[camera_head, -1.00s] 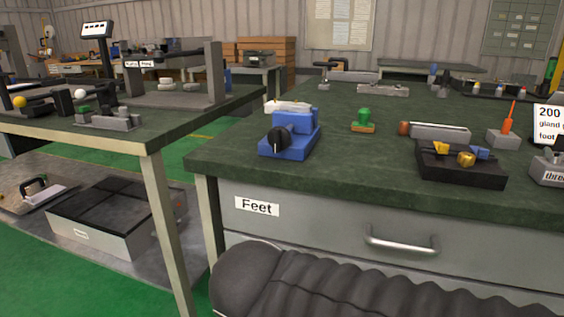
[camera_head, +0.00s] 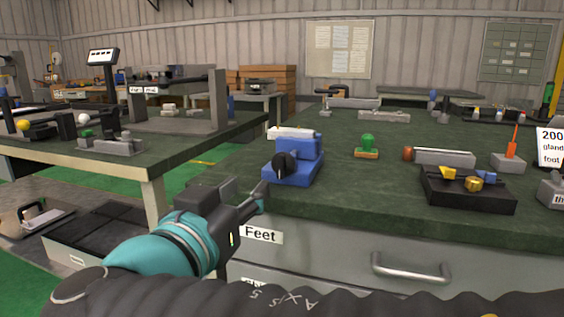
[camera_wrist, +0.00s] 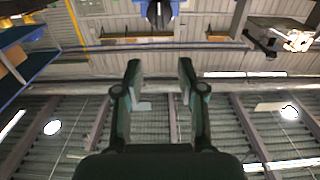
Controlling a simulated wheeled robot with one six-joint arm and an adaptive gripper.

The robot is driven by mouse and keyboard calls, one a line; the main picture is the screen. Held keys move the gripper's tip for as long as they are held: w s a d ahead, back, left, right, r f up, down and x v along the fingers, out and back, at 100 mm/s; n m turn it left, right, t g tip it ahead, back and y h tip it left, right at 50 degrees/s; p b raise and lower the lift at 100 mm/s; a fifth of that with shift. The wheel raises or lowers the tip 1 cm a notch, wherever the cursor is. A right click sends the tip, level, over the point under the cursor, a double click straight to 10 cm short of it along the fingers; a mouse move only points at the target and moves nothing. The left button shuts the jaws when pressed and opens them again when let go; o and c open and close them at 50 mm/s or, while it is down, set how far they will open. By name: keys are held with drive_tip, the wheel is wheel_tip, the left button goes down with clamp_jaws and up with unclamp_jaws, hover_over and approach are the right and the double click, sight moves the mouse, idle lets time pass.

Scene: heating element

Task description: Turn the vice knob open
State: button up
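The blue vice (camera_head: 294,160) sits near the left front corner of the green workbench top. Its black vice knob (camera_head: 284,164) faces the front. In the wrist view the vice (camera_wrist: 140,5) shows at the top edge, cut off, with the dark knob (camera_wrist: 158,12) in its middle. My gripper (camera_head: 260,196) is in front of the bench edge, just below and left of the knob, apart from it. In the wrist view the two fingers of my gripper (camera_wrist: 160,75) are spread with nothing between them.
A white object (camera_head: 290,133) is behind the vice. A green-knobbed piece (camera_head: 367,148) and a black block with brass and blue parts (camera_head: 467,190) are to the right. A drawer handle (camera_head: 411,268) juts out below. Another table (camera_head: 110,160) stands left across a gap.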

sight(280, 159)
drive_tip(key=p+x, duration=0.2)
drive_tip(key=x, duration=1.1)
drive_tip(key=shift+w+d+f, duration=0.1)
drive_tip(key=shift+w+d, duration=0.05)
drive_tip(key=shift+w, duration=0.2)
